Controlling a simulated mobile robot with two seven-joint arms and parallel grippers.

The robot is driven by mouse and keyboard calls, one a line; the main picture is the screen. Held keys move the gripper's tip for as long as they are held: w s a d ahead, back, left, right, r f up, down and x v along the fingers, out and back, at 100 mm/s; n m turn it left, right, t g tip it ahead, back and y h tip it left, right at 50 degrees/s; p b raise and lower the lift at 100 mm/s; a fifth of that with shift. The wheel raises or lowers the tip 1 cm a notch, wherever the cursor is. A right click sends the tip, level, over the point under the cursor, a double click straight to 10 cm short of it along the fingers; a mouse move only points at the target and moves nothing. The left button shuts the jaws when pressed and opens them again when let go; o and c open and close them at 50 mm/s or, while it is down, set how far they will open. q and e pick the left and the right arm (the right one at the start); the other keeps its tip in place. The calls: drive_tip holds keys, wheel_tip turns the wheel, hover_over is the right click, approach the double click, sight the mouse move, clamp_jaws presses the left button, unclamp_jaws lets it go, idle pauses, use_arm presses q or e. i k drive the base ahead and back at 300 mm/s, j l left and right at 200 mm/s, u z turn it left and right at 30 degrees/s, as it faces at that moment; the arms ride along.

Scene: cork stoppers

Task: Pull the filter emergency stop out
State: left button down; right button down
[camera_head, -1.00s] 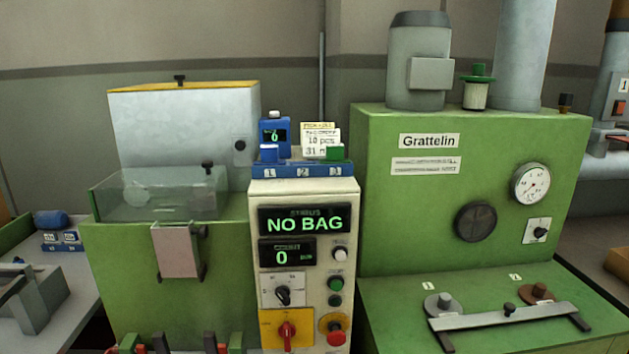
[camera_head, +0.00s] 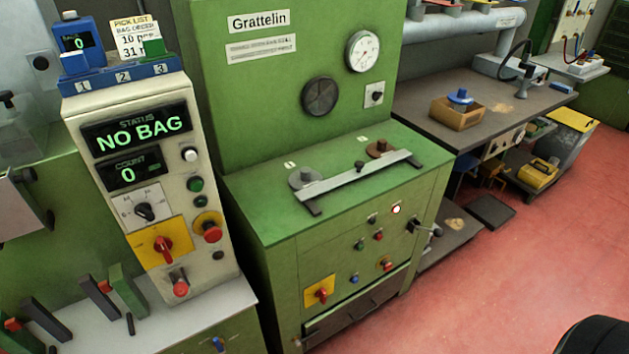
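No label that reads "filter" is legible, so I cannot tell which control is the filter emergency stop. The green Grattelin machine (camera_head: 290,110) has a front panel with a red mushroom-like knob (camera_head: 386,265) on a yellowish base, small buttons, a lit white lamp (camera_head: 396,209) and a red rotary switch (camera_head: 320,295) on a yellow plate. The white control box (camera_head: 190,265) to its left has a red mushroom button (camera_head: 212,234) on a yellow disc. Whether either mushroom is pressed in is too small to tell. Neither of my grippers is in view.
The control box display (camera_head: 140,132) reads NO BAG. A dark workbench (camera_head: 490,110) with a cardboard box (camera_head: 458,113) stands at the right. A grey pedal-like plate (camera_head: 492,212) lies on the floor. The red floor (camera_head: 500,290) in front is mostly clear. A dark rounded shape fills the lower right corner.

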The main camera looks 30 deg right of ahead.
sight(387, 266)
drive_tip(key=z, duration=1.5)
drive_tip(key=i+l+u, duration=0.1)
drive_tip(key=l+u, duration=0.3)
drive_tip(key=i+l+u, duration=0.1)
drive_tip(key=l+u, duration=0.15)
drive_tip(key=u, duration=0.15)
drive_tip(key=l+u, duration=0.25)
drive_tip(key=l, duration=0.65)
drive_tip(key=l+u, duration=0.15)
drive_tip(key=l, duration=1.65)
drive_tip(key=i+l, duration=0.1)
drive_tip(key=l, duration=0.3)
drive_tip(key=i+l, duration=0.1)
drive_tip(key=l, duration=0.3)
